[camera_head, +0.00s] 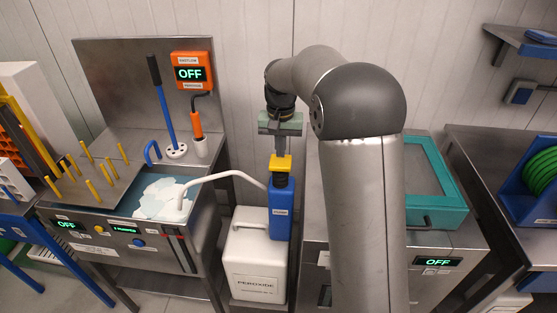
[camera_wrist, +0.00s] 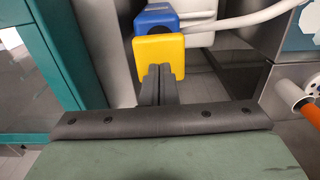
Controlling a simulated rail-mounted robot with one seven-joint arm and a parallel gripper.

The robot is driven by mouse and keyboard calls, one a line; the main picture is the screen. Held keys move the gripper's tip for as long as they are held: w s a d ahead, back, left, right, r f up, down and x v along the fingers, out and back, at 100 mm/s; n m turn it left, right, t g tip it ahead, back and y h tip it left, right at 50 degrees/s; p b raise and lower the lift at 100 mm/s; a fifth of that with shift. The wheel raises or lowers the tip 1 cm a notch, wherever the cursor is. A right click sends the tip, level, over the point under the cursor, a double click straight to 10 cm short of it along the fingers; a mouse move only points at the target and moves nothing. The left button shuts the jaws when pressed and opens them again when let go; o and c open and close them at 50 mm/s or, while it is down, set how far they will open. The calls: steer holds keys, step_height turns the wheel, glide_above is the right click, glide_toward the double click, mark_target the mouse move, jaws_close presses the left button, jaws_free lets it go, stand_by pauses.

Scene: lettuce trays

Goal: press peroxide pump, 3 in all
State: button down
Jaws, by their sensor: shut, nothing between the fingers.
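The white peroxide container (camera_head: 254,262), labelled PEROXIDE, stands on a low stand between two metal units. The blue pump body (camera_head: 281,212) is upright at its right rear, with a yellow pump head (camera_head: 281,163) on top. In the wrist view the yellow head (camera_wrist: 150,52) sits in front of the blue part (camera_wrist: 153,20). My gripper (camera_head: 280,147) points down right above the yellow head, shut and empty. In the wrist view its closed fingertips (camera_wrist: 159,70) overlap the edge of the yellow head; I cannot tell whether they touch it.
A white hose (camera_head: 228,175) runs from the pump to a basin (camera_head: 155,198) of pale liquid on the left. An orange box (camera_head: 191,72) reading OFF hangs above. A teal-framed box (camera_head: 430,185) stands right of my arm.

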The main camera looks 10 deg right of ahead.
mark_target(281, 161)
steer(key=shift+f+b, duration=2.1)
steer(key=shift+f, duration=1.35)
steer(key=shift+r, duration=0.2)
steer(key=shift+r+p, duration=2.7)
steer(key=shift+r, duration=0.55)
steer(key=shift+r, duration=0.1)
step_height(281, 161, up, 6)
steer(key=p, duration=0.4)
steer(key=shift+p, duration=0.35)
